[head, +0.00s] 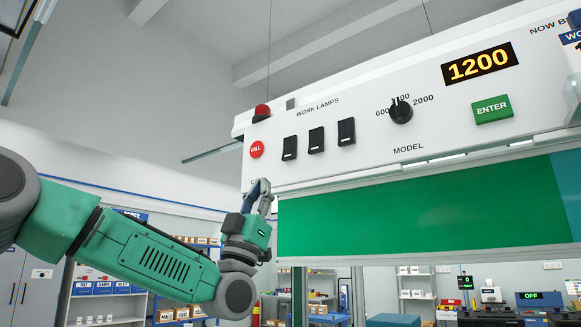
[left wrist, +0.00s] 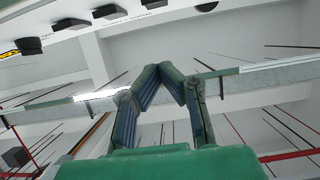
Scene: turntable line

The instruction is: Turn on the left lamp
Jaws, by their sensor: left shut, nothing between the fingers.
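Three black rocker switches sit in a row under the words WORK LAMPS on a white overhead panel (head: 372,144). The left switch (head: 289,148) is nearest the red CALL button; the middle switch (head: 316,140) and right switch (head: 346,131) follow. My left gripper (head: 262,184) is shut and empty, pointing up, below and left of the left switch and apart from it. In the left wrist view its fingers (left wrist: 165,72) meet at the tips, with dark panel controls cut off along the top edge. My right gripper is out of view.
The red CALL button (head: 257,149) is close to the left switch, and a red dome (head: 262,112) stands above it. A model knob (head: 401,111), green ENTER button (head: 492,109) and 1200 display (head: 480,64) lie further right. A green board (head: 410,215) hangs below the panel.

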